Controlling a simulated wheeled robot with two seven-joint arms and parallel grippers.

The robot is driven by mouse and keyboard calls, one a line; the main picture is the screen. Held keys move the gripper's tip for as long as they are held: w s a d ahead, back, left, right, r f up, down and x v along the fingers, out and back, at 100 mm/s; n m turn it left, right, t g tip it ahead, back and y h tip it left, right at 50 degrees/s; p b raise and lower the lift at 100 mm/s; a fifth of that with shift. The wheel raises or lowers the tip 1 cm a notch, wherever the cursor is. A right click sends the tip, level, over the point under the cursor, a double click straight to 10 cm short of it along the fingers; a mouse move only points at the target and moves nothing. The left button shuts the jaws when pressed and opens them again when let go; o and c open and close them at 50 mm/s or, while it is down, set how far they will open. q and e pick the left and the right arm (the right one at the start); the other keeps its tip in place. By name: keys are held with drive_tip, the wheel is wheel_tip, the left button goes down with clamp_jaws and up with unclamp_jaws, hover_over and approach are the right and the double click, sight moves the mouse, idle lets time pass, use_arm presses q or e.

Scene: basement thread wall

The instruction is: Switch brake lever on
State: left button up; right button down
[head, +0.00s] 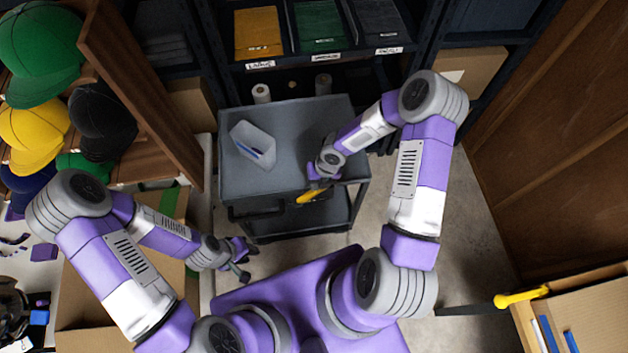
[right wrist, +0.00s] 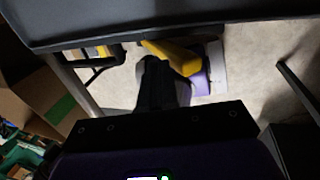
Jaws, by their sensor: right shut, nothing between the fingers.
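A grey cart (head: 290,125) stands ahead of me. A yellow lever (head: 311,196) sits at its front edge, right of the middle. My right gripper (head: 322,184) is at that edge, right over the lever, and partly covers it. In the right wrist view the shut, empty fingers (right wrist: 154,66) reach toward the yellow lever (right wrist: 172,54), which shows just beyond and right of the tips. I cannot tell whether they touch. My left gripper (head: 243,264) hangs left of the cart's front, open and empty.
Shelving with coloured bins (head: 258,33) stands behind. Caps (head: 40,50) hang at left. A yellow-handled tool (head: 520,297) lies by a box at lower right. Bare floor (head: 460,215) lies right of the cart.

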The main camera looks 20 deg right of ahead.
drive_tip(key=shift+s+d+f, duration=0.15)
drive_tip(key=shift+d+f, duration=0.1)
drive_tip(key=shift+d, duration=0.2)
drive_tip(key=shift+d+f, duration=0.1)
drive_tip(key=a+r, duration=0.1)
drive_tip(key=a+r+p, duration=0.1)
drive_tip(key=a+r, duration=0.1)
drive_tip(key=shift+w+a+r, duration=0.2)
drive_tip(key=shift+w+a, duration=0.1)
drive_tip(key=shift+w, duration=0.1)
wheel_tip(320, 180, up, 8)
drive_tip(key=p, duration=0.3)
hover_over(309, 194)
drive_tip(key=d, duration=0.3)
drive_tip(key=shift+s+r, duration=0.3)
drive_tip(key=shift+r, duration=0.2)
